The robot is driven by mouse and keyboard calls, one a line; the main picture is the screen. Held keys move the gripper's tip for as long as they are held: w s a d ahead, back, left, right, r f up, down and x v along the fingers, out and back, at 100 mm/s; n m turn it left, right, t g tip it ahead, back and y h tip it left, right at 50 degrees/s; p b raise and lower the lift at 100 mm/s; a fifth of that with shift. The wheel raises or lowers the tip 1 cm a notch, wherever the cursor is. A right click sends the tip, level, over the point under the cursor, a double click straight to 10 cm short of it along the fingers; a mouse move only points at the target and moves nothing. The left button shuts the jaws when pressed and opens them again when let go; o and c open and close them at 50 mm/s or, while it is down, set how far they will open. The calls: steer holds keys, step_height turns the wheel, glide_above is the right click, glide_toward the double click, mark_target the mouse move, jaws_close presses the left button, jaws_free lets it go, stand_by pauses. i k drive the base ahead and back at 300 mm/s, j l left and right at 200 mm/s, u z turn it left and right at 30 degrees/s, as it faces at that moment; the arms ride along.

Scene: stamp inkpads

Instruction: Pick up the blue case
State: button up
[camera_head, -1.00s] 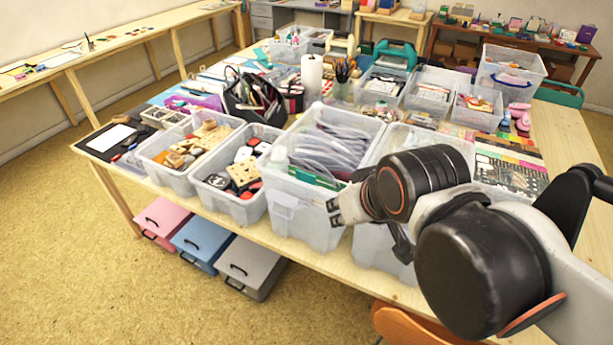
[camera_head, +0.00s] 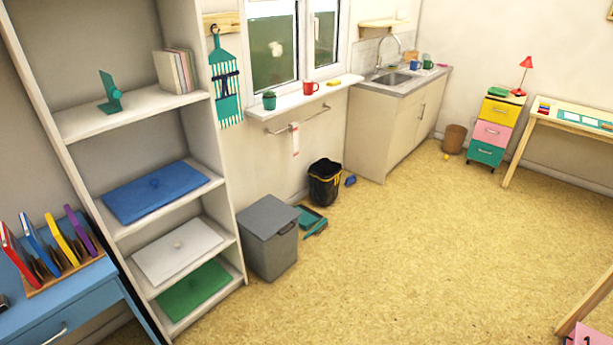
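A thin blue case-like item (camera_head: 39,246) stands tilted in a wooden rack (camera_head: 66,270) on the blue desk at the far left, between a red one (camera_head: 18,250) and a yellow one (camera_head: 62,239). A purple one (camera_head: 80,231) stands at the right end of the rack. A flat blue panel or lid with a knob (camera_head: 160,190) lies on a middle shelf. I cannot tell which of these is a case. The blue box seen earlier on the floor under the table is out of view. My gripper is not in view.
A grey shelving unit (camera_head: 222,165) stands beside the blue desk (camera_head: 50,310). A grey lidded bin (camera_head: 268,240), a dark bucket (camera_head: 325,182) and a teal dustpan (camera_head: 311,218) are on the floor. A pink box (camera_head: 587,336) shows at bottom right. The middle floor (camera_head: 420,255) is clear.

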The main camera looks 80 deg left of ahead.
mark_target(33, 236)
steer(key=u, duration=4.15)
steer(key=i+j+u, duration=0.15)
steer(key=i+j+z, duration=0.1)
steer(key=i+j, duration=0.3)
steer(key=i+j+z, duration=0.1)
steer(key=i+j, duration=0.25)
steer(key=i+j+z, duration=0.15)
steer(key=i+j, duration=0.2)
steer(key=j, duration=0.15)
steer(key=i+j+z, duration=0.1)
steer(key=i+j, duration=0.25)
steer(key=j, duration=0.15)
steer(key=i+j+z, duration=0.1)
steer(key=i+j, duration=0.2)
steer(key=j, duration=0.2)
